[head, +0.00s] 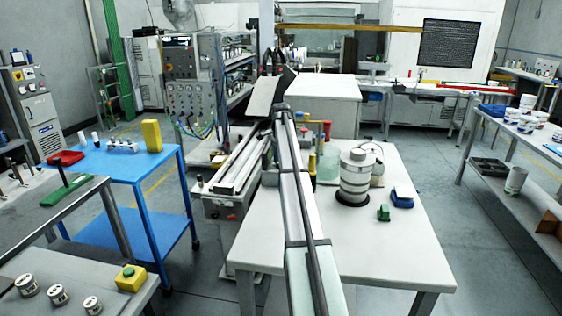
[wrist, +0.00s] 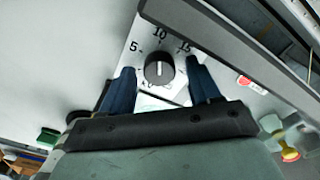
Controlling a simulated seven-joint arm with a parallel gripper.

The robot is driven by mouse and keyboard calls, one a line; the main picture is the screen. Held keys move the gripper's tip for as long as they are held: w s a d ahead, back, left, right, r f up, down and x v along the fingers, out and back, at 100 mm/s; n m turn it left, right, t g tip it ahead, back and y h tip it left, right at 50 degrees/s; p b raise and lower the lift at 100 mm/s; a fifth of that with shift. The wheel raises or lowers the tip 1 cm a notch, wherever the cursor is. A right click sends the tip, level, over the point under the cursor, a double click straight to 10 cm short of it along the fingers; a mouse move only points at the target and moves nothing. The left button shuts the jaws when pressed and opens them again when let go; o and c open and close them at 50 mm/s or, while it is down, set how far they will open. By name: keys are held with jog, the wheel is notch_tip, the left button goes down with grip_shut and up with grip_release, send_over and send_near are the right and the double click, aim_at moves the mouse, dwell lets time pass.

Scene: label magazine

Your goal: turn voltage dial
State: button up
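The voltage dial (wrist: 159,71) is a round dark knob with a pale pointer line on a light panel (wrist: 137,42), in the upper middle of the wrist view. The marks 5, 10 and 15 run around its top, and its line points roughly towards 10. Lettering below it is partly hidden. My gripper (wrist: 160,65) is open, with one dark blue finger on each side of the dial. Gaps show between the fingers and the knob. In the head view my arm reaches away over the white table and its fingers cannot be made out; the dial does not show there.
A red-and-white label (wrist: 250,85) is right of the dial. A yellow-and-red knob (wrist: 289,154) is at lower right.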

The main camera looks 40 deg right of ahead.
jog(key=c, duration=0.9)
jog(key=shift+c, duration=0.2)
jog(key=shift+n, duration=0.4)
jog(key=n, duration=0.4)
jog(key=shift+n, duration=0.4)
jog(key=n, duration=0.5)
jog(key=shift+w, duration=0.1)
jog(key=n, duration=0.6)
jog(key=shift+a, duration=0.1)
jog(key=shift+n, duration=2.5)
